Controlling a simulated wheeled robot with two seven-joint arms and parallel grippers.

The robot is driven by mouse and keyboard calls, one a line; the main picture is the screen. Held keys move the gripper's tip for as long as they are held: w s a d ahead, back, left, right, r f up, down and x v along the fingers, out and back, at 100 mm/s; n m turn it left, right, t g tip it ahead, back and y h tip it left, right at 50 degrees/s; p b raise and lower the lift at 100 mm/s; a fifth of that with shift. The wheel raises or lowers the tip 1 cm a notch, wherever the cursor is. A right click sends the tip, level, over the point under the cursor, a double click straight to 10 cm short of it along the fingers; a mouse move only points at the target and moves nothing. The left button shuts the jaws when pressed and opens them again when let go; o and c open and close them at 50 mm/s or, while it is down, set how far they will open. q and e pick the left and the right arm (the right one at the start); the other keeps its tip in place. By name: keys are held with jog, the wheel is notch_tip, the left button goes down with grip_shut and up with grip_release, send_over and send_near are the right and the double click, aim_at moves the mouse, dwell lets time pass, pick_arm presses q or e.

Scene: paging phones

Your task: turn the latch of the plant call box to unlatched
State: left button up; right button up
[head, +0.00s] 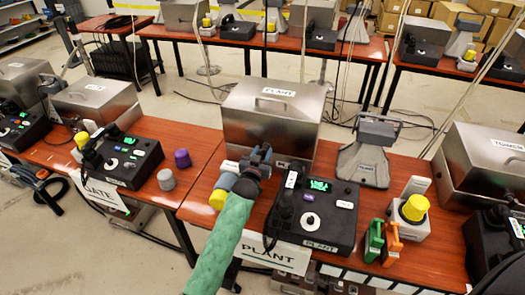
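The plant call box (275,125) is a steel box with a lid handle and a PLANT label, standing at the back of the middle table. My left gripper (260,154), at the end of a green-sleeved arm, is at the box's lower front. It covers part of that front, and I cannot make out the latch or its position. Whether the gripper touches the box, and whether its fingers are open or shut, I cannot tell. My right gripper is out of view.
A black phone console (328,228) with a green display and handset stands right of my arm. A blue-grey cylinder (226,182) and a yellow one (218,199) are left of it. Green (374,240) and orange (392,243) objects and a yellow-topped box (408,215) stand farther right.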

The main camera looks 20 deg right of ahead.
pick_arm(q)
jog(key=shift+w+d, duration=0.1)
jog(key=shift+w, duration=0.1)
grip_shut()
